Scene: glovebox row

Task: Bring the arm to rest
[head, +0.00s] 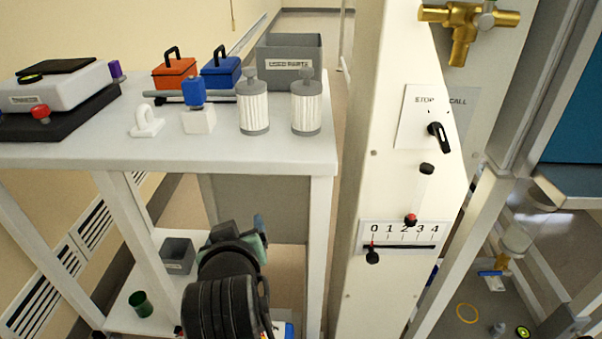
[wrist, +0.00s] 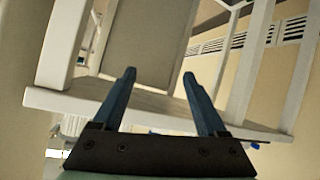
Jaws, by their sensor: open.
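My gripper (wrist: 158,82) shows in the wrist view with its two blue fingers apart and nothing between them. In the head view my arm is low in front of the white table, and my gripper (head: 259,228) is partly hidden behind my own wrist. It is below the level of the table top, near the table's front legs. I cannot tell from the pictures how close the fingers are to the table frame.
The white table (head: 180,150) carries two filter canisters, red and blue boxes and a grey bin (head: 290,62). Its lower shelf holds a small grey box (head: 177,255) and a green cup (head: 141,304). A white panel (head: 395,180) with a lever and slider stands right.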

